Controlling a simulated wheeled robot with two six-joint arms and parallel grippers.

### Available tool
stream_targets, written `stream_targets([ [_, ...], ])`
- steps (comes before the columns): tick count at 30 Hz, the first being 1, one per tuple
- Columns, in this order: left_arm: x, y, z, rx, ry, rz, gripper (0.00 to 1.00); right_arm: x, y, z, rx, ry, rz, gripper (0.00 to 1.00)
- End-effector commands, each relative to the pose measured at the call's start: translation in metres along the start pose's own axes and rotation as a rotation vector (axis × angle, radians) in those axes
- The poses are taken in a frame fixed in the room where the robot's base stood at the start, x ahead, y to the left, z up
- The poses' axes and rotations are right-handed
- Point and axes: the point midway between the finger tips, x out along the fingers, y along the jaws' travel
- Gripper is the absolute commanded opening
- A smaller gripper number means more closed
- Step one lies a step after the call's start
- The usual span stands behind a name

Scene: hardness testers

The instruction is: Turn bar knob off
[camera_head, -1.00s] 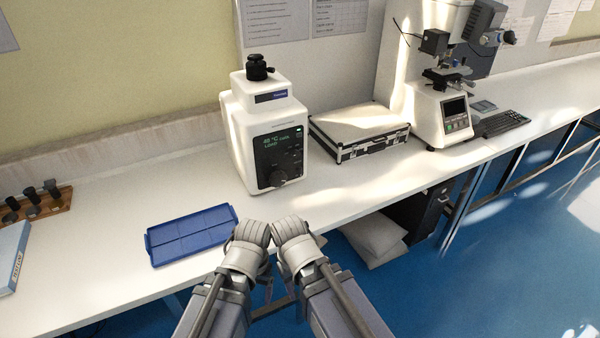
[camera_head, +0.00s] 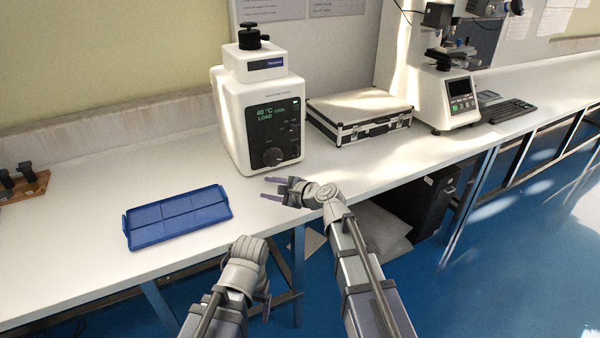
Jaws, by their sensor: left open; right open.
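The bar knob (camera_head: 273,156) is a dark round knob with a raised bar, low on the black front panel (camera_head: 275,130) of a white boxy device (camera_head: 234,130). The panel display reads about 40 °C and LOAD. My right gripper (camera_head: 267,189) is open and empty, its purple-grey fingers pointing left over the counter's front part, below and in front of the knob and apart from it. My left gripper (camera_head: 266,308) is open, lower in the picture, in front of the counter edge. Its fingers are partly hidden by its wrist.
A blue divided tray (camera_head: 178,217) lies on the white counter (camera_head: 80,240), left of my arms. A silver-edged case (camera_head: 360,115) stands right of the device, and a tester with a screen (camera_head: 450,95) beyond it. A black knob assembly (camera_head: 253,37) tops the device.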

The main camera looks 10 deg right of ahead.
Motion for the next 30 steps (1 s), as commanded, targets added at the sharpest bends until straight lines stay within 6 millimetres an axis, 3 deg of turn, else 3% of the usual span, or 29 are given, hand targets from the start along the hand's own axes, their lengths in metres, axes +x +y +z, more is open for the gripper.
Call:
stream_targets([
  [1,0.028,0.003,-0.002,0.000,0.000,0.000,0.82,0.008,-0.020,-0.034,0.167,-0.013,-0.111,0.47],
  [3,0.042,0.004,-0.003,0.000,0.000,0.000,0.82,0.004,-0.052,-0.060,0.382,-0.045,-0.243,0.47],
  [6,0.056,0.005,-0.003,0.000,0.000,0.000,0.82,-0.007,-0.085,-0.092,0.623,-0.091,-0.386,0.47],
  [9,0.064,0.006,-0.004,0.000,0.000,0.000,0.82,-0.017,-0.104,-0.113,0.779,-0.128,-0.474,0.47],
  [13,0.066,0.006,-0.004,0.000,0.000,0.000,0.82,-0.024,-0.115,-0.124,0.866,-0.152,-0.522,0.47],
  [20,0.064,0.006,-0.004,0.000,0.000,0.000,0.82,-0.021,-0.119,-0.123,0.874,-0.155,-0.524,0.47],
  [30,0.064,0.006,-0.004,0.000,0.000,0.000,0.82,0.014,-0.139,-0.127,0.871,-0.155,-0.522,0.47],
])
